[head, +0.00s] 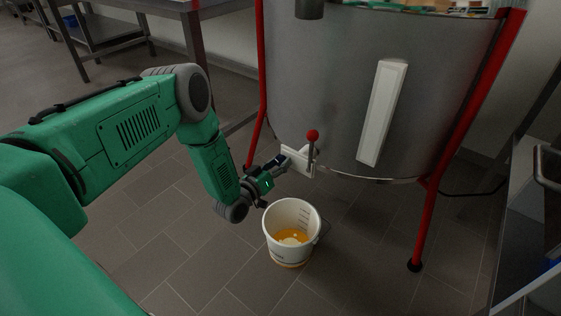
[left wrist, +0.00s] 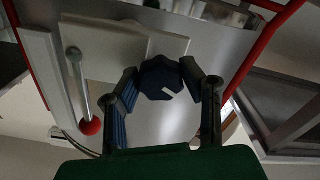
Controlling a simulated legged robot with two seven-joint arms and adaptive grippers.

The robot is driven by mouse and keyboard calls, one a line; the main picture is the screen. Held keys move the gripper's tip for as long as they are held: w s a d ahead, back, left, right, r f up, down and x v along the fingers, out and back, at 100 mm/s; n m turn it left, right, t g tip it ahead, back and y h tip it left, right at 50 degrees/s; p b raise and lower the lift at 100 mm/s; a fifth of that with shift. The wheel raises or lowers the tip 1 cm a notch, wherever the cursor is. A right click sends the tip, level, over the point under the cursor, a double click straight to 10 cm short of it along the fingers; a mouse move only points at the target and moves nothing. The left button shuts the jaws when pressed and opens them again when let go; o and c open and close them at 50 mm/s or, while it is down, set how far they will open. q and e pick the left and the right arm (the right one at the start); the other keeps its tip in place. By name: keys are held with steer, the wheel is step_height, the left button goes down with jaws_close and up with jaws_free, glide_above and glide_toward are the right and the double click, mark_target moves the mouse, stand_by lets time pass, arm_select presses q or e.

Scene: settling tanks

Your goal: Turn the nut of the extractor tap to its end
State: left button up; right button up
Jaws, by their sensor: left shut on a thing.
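The extractor tap (head: 299,159) is a white block low on the steel drum (head: 335,90). It also fills the upper left of the left wrist view (left wrist: 105,42). Its lever ends in a red ball (head: 312,134), which hangs at the left in the wrist view (left wrist: 91,127). The nut (left wrist: 158,76) is a dark blue lobed knob with a white mark. My left gripper (head: 277,163) reaches the tap from the left. In the left wrist view its two fingers (left wrist: 161,83) are shut on the nut from both sides. My right gripper is out of view.
A white bucket (head: 272,222) with amber liquid and a pale lump stands on the tiled floor below the tap. Red legs (head: 429,215) support the drum. A steel table (head: 195,40) stands behind my left arm. A grey unit (head: 515,230) borders the right.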

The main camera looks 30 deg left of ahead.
arm_select(q)
steer(key=m+p, duration=0.2)
steer(key=m, duration=0.4)
steer(key=m+p, duration=0.1)
steer(key=m, duration=0.2)
steer(key=shift+m, duration=0.4)
steer(key=shift+s+a+f+m+p, duration=0.1)
steer(key=shift+m+p, duration=0.05)
steer(key=shift+m, duration=0.55)
steer(key=shift+f+m+p, duration=0.1)
steer(key=shift+m+p, duration=0.05)
steer(key=shift+m, duration=0.55)
steer(key=o, duration=1.1)
steer(key=shift+c, duration=0.2)
steer(key=shift+o, duration=0.4)
steer(key=shift+r, duration=0.1)
steer(key=s, duration=1.2)
steer(key=shift+a, duration=0.45)
